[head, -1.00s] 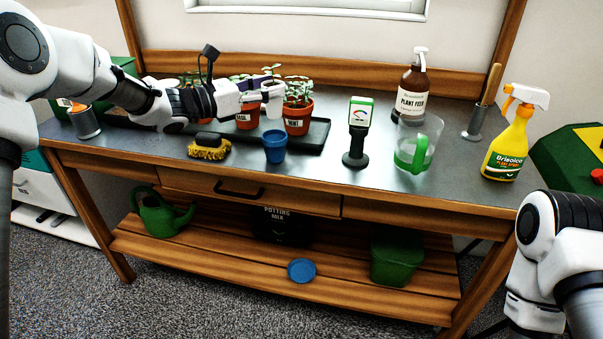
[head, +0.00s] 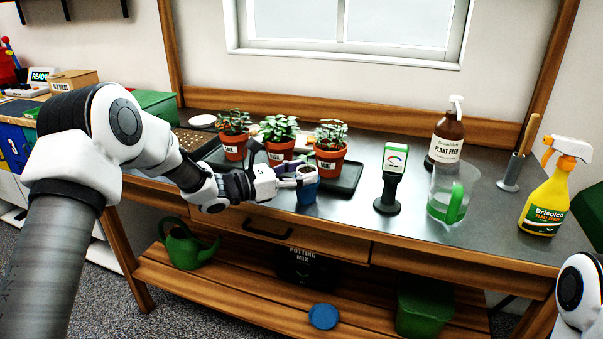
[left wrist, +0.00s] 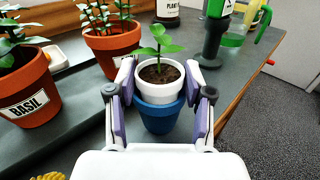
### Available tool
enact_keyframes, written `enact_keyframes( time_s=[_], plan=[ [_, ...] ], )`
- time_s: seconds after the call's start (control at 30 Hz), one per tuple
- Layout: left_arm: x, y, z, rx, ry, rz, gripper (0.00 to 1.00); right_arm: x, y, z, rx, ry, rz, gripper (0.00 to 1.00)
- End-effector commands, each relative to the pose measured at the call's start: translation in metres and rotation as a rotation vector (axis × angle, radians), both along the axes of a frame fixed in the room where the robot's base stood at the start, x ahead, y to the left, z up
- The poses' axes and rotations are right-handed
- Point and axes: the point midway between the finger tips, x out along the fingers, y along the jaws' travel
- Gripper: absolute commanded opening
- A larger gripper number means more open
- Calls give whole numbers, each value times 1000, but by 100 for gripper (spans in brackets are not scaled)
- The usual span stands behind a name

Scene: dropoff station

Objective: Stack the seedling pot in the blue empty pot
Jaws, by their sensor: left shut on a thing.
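The seedling pot is a small white pot (left wrist: 160,92) with dark soil and a green sprout. My left gripper (left wrist: 160,76) is shut on it, one purple-padded finger on each side. The blue empty pot (left wrist: 159,118) is directly under the white pot, and its rim meets the white wall. The lower part of the white pot is hidden by the blue one; whether it is fully seated I cannot tell. In the head view my left gripper (head: 297,173) is over the blue pot (head: 307,192) on the bench. My right gripper is out of view.
Terracotta herb pots (head: 327,160) stand in a dark tray (head: 350,179) just behind. A meter on a stand (head: 388,180), a clear jug (head: 447,190), a brown bottle (head: 446,140) and a yellow spray bottle (head: 546,205) stand to the right. A yellow sponge (left wrist: 50,176) lies near the gripper.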

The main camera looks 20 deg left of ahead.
Motion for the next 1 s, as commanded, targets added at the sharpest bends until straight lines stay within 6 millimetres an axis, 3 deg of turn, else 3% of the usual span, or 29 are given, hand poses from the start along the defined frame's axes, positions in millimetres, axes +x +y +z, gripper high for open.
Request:
enact_keyframes(
  time_s=[0.07,0.1,0.17,0.47,0.6,1.0],
  plan=[
    [0,0,-3,0,0,0,15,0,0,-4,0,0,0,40],
    [0,0,-3,0,0,0,55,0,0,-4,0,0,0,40],
    [0,0,-2,0,0,0,76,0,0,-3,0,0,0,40],
    [0,0,-1,0,0,0,76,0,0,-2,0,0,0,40],
    [0,0,9,-1,1,0,76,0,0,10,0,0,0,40],
    [-67,71,5,-6,-1,4,76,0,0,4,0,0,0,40]
  ],
)
